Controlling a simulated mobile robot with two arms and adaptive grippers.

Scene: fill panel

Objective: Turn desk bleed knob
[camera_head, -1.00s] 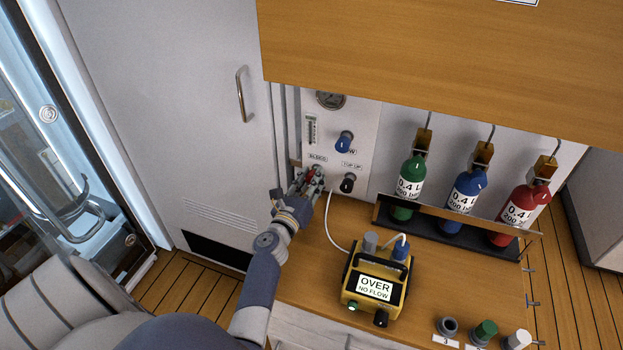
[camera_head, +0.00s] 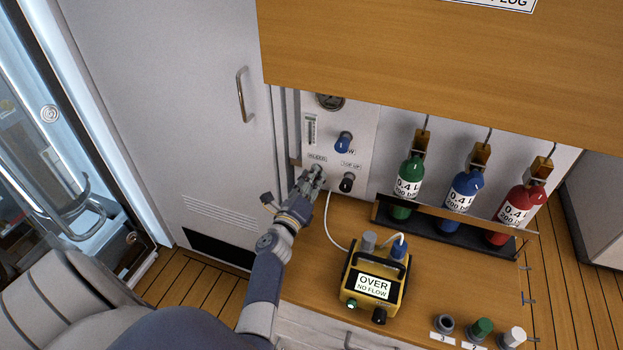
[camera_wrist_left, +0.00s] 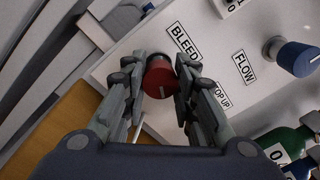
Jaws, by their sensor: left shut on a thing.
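The bleed knob (camera_wrist_left: 159,78) is red with a pale pointer line and sits on the white panel beside the BLEED label (camera_wrist_left: 185,42). In the left wrist view my left gripper (camera_wrist_left: 161,90) has one finger on each side of the knob and is shut on it. In the head view my left gripper (camera_head: 312,178) reaches the panel (camera_head: 365,125) under the BLEED label, and its fingers hide the knob. My right gripper is not in view.
A blue flow knob (camera_head: 343,143) and a black top-up knob (camera_head: 346,183) are close by on the panel. A yellow meter reading OVER NO FLOW (camera_head: 373,287) stands on the wooden desk. Green (camera_head: 408,180), blue (camera_head: 464,195) and red (camera_head: 515,210) bottles stand in a rack.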

